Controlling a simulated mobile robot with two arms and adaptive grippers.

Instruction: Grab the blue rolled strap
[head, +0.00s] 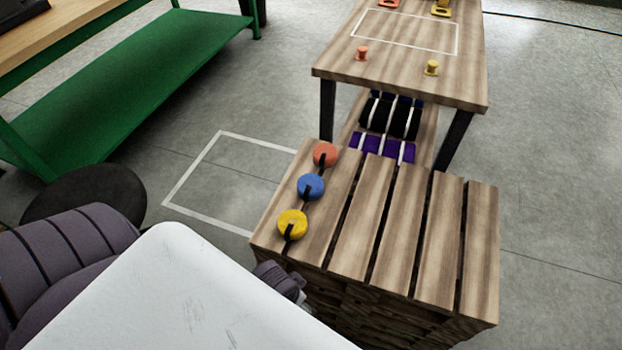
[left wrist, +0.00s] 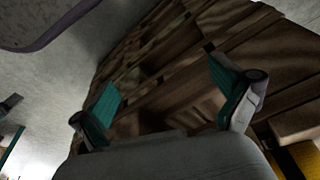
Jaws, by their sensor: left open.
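The blue rolled strap (head: 310,186) lies on the left edge of the slatted wooden pallet stack (head: 388,220). It sits between a red rolled strap (head: 326,154) behind it and a yellow one (head: 292,224) in front, each with a dark tail. In the left wrist view my left gripper (left wrist: 168,95) is open and empty, facing the pallet's wooden side (left wrist: 160,65); no strap is seen between its fingers. In the head view my left gripper's fingers are not clearly seen. My right gripper is in neither view.
A wooden table (head: 400,80) stands behind the pallets, with small red (head: 361,53) and yellow (head: 432,68) pieces on top. Purple and black items (head: 383,147) lie beneath it. A green shelf bench (head: 130,80) stands at left. Floor with a white-taped outline (head: 192,171) is clear between.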

